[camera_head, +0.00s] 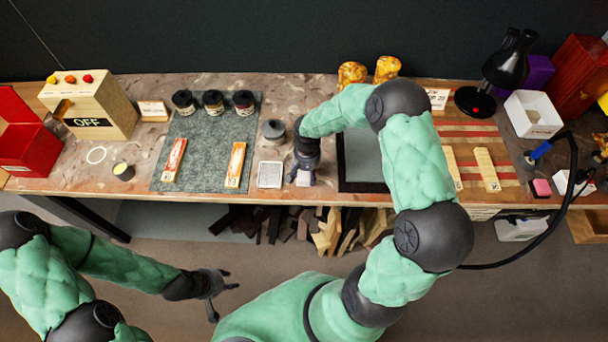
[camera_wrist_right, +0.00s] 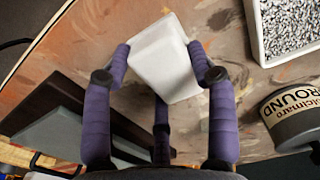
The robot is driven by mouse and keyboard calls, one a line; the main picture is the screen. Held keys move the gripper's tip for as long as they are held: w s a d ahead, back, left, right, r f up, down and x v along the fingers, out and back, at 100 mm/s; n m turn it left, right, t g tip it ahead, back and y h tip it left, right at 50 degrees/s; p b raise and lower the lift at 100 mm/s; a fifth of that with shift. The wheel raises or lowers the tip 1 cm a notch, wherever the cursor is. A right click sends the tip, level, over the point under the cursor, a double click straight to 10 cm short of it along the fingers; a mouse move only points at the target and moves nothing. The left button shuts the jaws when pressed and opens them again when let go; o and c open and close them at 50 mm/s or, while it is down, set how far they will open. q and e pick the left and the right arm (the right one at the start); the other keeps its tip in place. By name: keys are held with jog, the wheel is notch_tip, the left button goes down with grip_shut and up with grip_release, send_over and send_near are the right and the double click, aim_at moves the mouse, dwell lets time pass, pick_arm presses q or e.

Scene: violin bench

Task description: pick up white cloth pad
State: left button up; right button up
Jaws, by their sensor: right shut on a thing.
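The white cloth pad (camera_wrist_right: 163,62) is a small white block in the right wrist view, tilted between my right gripper's fingers. My right gripper (camera_wrist_right: 160,65) is shut on it, with a finger on each side and a third finger below. In the head view, my right gripper (camera_head: 304,174) is over the front part of the bench, and a bit of the pad (camera_head: 303,181) shows between its fingers. My left gripper (camera_head: 226,285) is open and empty, in front of the bench and away from the pad.
Left of my right gripper is a white-rimmed tray (camera_head: 270,174) with grey grains. Behind it stands a grey round tin (camera_head: 273,130). A dark-framed tray (camera_head: 362,185) lies to the right. A grey mat (camera_head: 208,150) with jars and labelled wooden strips lies further left.

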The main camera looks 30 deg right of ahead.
jog(key=shift+r, duration=0.5)
notch_tip(320, 180, up, 2)
jog(key=shift+r+p, duration=0.15)
jog(key=shift+p, duration=0.5)
jog(key=w+a+r+p, duration=0.2)
jog(key=a+r, duration=0.7)
jog(key=a, duration=0.5)
jog(key=shift+r, duration=0.35)
jog(key=shift+d, duration=0.1)
